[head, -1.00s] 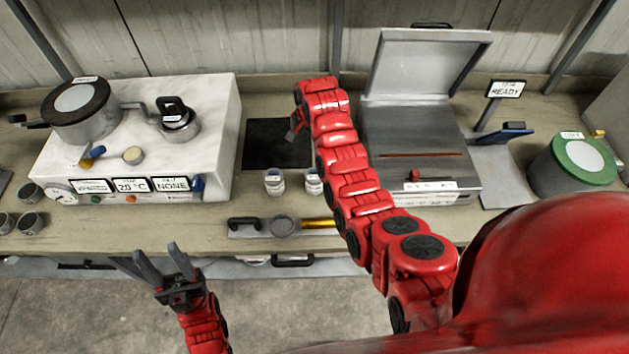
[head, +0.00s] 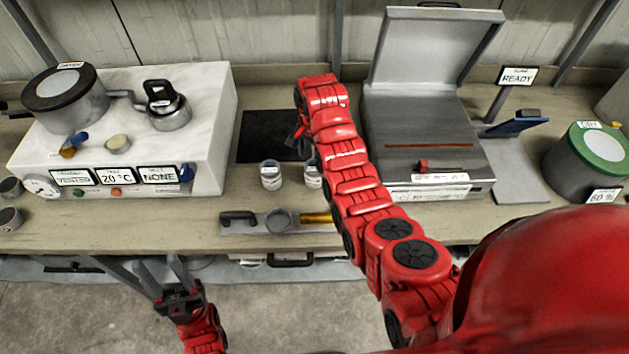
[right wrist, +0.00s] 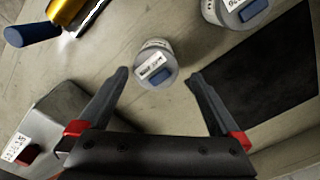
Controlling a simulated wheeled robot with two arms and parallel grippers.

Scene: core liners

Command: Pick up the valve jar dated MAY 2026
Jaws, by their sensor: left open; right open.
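Two small white-lidded jars stand on the bench in the head view, a left jar (head: 270,176) and a right jar (head: 313,176) partly hidden by my right arm. Their dates are too small to read. In the right wrist view one jar (right wrist: 155,62), with a label and a blue valve on its lid, stands just beyond and between the open fingers of my right gripper (right wrist: 160,100). The other jar (right wrist: 236,14) is at the top right. My left gripper (head: 160,277) is open and empty in front of the bench edge.
A black mat (head: 268,136) lies behind the jars. A tool with a yellow handle (head: 315,218) lies in front of them. A white heater block (head: 210,130) stands left, an open-lidded steel box (head: 420,140) right, and a green-lidded pot (head: 590,165) far right.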

